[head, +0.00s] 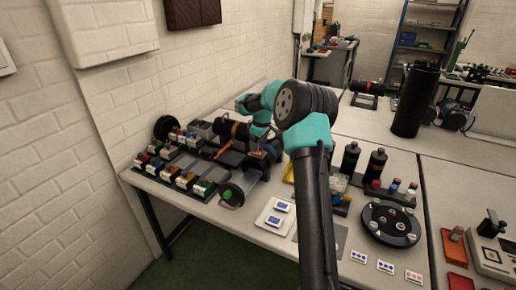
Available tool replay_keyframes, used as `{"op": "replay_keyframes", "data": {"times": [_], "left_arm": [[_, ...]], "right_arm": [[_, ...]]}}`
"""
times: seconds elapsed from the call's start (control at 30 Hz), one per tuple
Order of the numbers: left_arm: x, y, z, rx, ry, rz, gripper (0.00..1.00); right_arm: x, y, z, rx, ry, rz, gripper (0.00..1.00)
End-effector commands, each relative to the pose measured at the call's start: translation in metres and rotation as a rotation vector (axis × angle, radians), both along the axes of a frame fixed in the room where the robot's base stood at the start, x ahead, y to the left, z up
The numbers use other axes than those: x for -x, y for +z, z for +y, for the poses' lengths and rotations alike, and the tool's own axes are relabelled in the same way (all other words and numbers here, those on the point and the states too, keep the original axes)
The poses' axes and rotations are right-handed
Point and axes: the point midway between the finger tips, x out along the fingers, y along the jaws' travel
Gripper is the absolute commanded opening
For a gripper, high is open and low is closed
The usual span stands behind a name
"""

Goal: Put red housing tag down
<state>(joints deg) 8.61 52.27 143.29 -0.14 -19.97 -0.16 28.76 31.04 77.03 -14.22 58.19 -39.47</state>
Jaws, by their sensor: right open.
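My right arm rises from the bottom and bends left at the teal joints. Its gripper (264,148) is open over the back part of the left workbench, beside a dark cylinder (233,130) with an orange band. The gripper is small and dark here, partly hidden by my own wrist. A thin orange-red piece (224,148) lies near the cylinder, left of the gripper; I cannot tell whether it is the red housing tag. A small white card with red marks (413,277) lies at the bench's front right. My left gripper is not in view.
Rows of small coloured blocks (187,180) fill the bench's left side. White cards with blue marks (275,221) lie at the front. A round black tray (390,224) and dark bottles (375,165) stand right of my arm. A tall black cylinder (414,101) stands farther back.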

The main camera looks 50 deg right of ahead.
Motion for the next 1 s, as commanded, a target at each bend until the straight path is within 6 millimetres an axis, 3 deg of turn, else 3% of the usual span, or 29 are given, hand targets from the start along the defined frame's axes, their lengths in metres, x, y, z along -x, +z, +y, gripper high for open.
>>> {"op": "replay_keyframes", "data": {"times": [0.3,0.5,1.0], "left_arm": [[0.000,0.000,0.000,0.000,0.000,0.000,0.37],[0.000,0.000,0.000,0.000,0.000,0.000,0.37],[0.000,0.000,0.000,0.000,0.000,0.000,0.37]], "right_arm": [[0.006,0.061,-0.003,0.001,0.000,-0.003,0.72],[0.009,0.085,-0.003,0.000,0.000,-0.001,0.72],[0.011,0.091,-0.004,-0.001,0.000,0.000,0.72]]}}
